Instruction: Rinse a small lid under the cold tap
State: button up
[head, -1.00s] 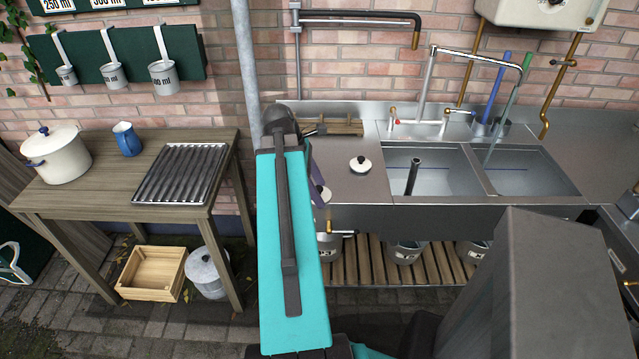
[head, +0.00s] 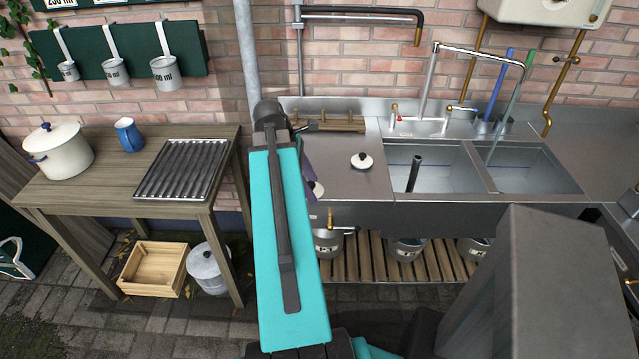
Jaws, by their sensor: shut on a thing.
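A small white lid with a dark knob (head: 316,189) shows just right of my teal arm, in front of the steel drainboard. My gripper (head: 309,165) is mostly hidden behind the arm; a purplish part shows just above this lid, and it is shut on the lid. A second white lid with a dark knob (head: 361,161) lies on the drainboard. The swan-neck tap (head: 478,52) arches over the sink, with a red-marked handle (head: 396,117) on the left and a blue-marked handle (head: 460,108) on the right. I cannot tell whether water runs.
The left basin (head: 440,180) has a dark upright pipe (head: 413,173); the right basin (head: 535,170) is beside it. A wooden rack (head: 335,122) stands behind the drainboard. A wooden table (head: 105,185) at left holds a pot (head: 62,155), blue jug (head: 129,135) and ribbed tray (head: 182,170).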

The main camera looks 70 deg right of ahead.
jog(key=w+a+n, duration=0.1)
jog(key=w+a, duration=0.5)
jog(key=w, duration=0.3)
jog(key=w+a+r+n+h, duration=0.1)
jog(key=w+a, duration=0.5)
jog(key=w, duration=0.4)
jog(key=w+a+n, duration=0.1)
jog(key=w+a, duration=0.5)
jog(key=w, duration=0.3)
jog(key=w+a+n, duration=0.1)
jog(key=w+a, duration=0.3)
jog(key=a, duration=0.6)
jog(key=w+a+r+n+t, duration=0.1)
jog(key=w+a, duration=0.4)
jog(key=a, duration=0.6)
jog(key=w+a+r+n, duration=0.1)
jog(key=w+a, duration=0.3)
jog(key=a, duration=0.6)
jog(key=shift+w+a+h, duration=0.15)
jog(key=shift+a+h, duration=0.2)
jog(key=shift+h, duration=0.05)
jog(key=shift+a+n, duration=0.1)
jog(key=shift+n, duration=0.2)
